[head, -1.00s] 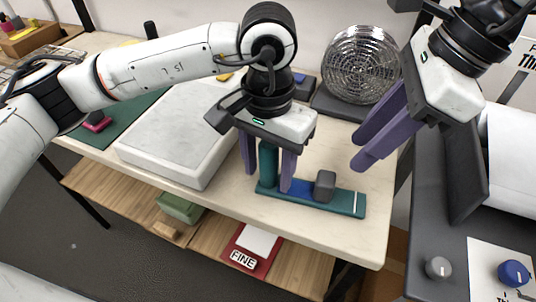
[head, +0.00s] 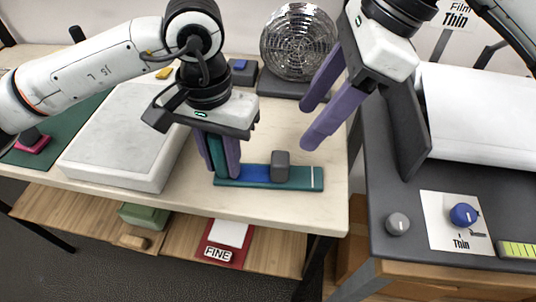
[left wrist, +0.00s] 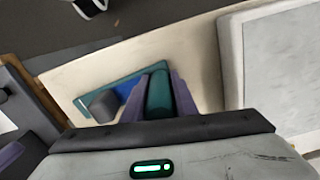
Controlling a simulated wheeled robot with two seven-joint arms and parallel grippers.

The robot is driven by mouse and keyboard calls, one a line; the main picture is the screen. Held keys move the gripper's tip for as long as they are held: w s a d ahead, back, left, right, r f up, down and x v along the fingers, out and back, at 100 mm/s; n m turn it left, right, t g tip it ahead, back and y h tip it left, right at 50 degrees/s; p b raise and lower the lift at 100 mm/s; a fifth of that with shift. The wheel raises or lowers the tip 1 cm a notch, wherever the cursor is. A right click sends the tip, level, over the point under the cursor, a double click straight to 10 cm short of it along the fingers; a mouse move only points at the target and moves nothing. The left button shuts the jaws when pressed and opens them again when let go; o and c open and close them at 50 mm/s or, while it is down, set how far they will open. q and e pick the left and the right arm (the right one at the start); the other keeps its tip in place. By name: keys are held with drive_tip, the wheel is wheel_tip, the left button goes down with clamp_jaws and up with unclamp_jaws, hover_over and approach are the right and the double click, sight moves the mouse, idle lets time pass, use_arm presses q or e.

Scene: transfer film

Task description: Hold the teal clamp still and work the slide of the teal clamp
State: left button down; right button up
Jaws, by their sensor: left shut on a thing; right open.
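The teal clamp (head: 300,178) lies on the pale table, a flat base with a blue strip, an upright teal post (head: 217,152) at its left end and a white line near its right end. A dark grey slide block (head: 280,166) sits on the base right of the middle; it also shows in the left wrist view (left wrist: 102,105). My left gripper (head: 219,158) is shut on the post, with its purple fingers on either side. The left wrist view shows the post (left wrist: 159,92) between the fingers. My right gripper (head: 319,118) is open and empty, above and to the right of the block.
A pale stone slab (head: 120,140) stands left of the clamp. A round shiny metal disc (head: 298,42) stands behind. A dark machine with knobs (head: 396,224) is at the right. A lower shelf holds a red FINE card (head: 214,240). The table in front is narrow.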

sight(282, 157)
drive_tip(key=x, duration=1.1)
drive_tip(key=shift+a+f, duration=0.25)
drive_tip(key=shift+f, duration=0.1)
